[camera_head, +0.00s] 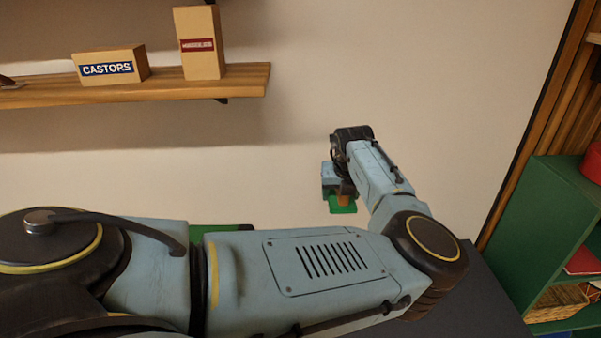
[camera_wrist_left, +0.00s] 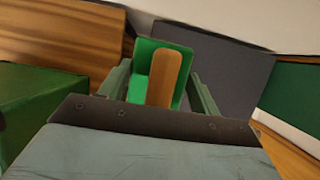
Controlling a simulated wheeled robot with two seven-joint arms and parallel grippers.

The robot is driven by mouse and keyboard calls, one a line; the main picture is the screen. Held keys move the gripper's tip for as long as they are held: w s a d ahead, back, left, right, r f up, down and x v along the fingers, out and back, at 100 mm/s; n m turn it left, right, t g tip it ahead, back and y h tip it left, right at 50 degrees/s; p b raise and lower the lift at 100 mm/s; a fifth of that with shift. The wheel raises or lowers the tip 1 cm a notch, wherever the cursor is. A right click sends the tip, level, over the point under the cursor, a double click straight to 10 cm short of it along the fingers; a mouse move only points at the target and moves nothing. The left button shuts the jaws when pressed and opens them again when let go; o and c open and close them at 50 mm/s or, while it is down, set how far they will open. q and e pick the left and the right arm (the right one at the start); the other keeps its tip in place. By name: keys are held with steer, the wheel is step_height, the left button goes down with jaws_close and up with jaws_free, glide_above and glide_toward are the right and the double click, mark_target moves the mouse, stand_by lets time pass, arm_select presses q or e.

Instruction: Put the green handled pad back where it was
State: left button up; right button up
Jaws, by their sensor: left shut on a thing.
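The gripper is shut on the pad's handle. In the head view the pad appears held in front of the pale wall, above a dark surface. My left arm hides much of what lies below. My right gripper is not in view.
A wooden shelf (camera_head: 140,86) at upper left holds a CASTORS box (camera_head: 108,67) and a taller box (camera_head: 199,44). A green shelf unit (camera_head: 545,215) stands at right with a basket (camera_head: 560,302). A dark surface (camera_head: 487,295) lies below my arm. A green edge (camera_head: 225,228) shows behind it.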

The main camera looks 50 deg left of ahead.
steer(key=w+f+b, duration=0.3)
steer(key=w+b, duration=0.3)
steer(key=b, duration=0.6)
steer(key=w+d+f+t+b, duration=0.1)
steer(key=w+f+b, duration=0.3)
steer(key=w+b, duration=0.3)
steer(key=b, duration=0.5)
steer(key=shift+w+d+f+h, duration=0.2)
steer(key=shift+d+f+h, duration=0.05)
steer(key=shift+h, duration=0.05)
